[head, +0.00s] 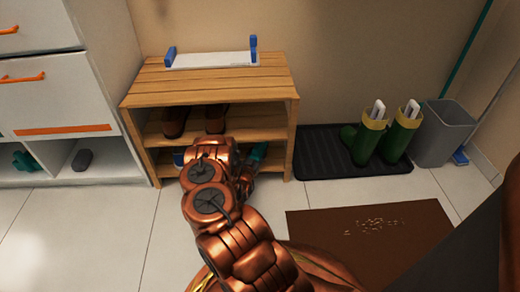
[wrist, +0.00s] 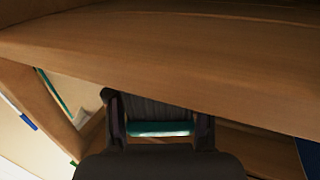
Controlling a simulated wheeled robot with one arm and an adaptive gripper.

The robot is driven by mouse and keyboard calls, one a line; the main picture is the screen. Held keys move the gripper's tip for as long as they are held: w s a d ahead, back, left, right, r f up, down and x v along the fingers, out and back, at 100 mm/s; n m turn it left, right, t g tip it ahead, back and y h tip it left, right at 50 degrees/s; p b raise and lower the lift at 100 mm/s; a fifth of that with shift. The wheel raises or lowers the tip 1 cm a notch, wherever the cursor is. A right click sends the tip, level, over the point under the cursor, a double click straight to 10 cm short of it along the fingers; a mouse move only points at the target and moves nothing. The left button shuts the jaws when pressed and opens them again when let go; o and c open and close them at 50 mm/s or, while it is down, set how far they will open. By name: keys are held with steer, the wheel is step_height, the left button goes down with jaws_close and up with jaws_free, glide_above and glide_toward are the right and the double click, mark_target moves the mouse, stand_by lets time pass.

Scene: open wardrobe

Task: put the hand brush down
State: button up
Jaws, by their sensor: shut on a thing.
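The hand brush (head: 258,152) shows as a small teal piece at my gripper, in the lower part of the wooden shoe rack (head: 212,92). In the wrist view a teal bar of the brush (wrist: 160,128) lies across between the two fingers, with dark ribbed material beyond it. My gripper (wrist: 160,115) is shut on the brush. In the head view my gripper (head: 250,165) is at the rack's open front, partly hidden by my arm. A wooden board is close above the gripper in the wrist view. Whether the brush touches a shelf cannot be told.
Brown shoes (head: 195,120) stand on the middle shelf. A white tray with blue ends (head: 212,61) lies on top. To the right are a dark boot tray (head: 320,160), green boots (head: 380,143), a grey bin (head: 443,132) and a brown doormat (head: 370,240). White drawers stand left.

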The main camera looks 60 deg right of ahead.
steer(key=shift+d, duration=0.65)
steer(key=x, duration=0.2)
steer(key=shift+w+d+f+b, duration=0.2)
steer(key=shift+d+f+b, duration=0.05)
steer(key=shift+b, duration=0.15)
steer(key=shift+a, duration=0.1)
steer(key=shift+f, duration=0.1)
steer(key=o, duration=1.4)
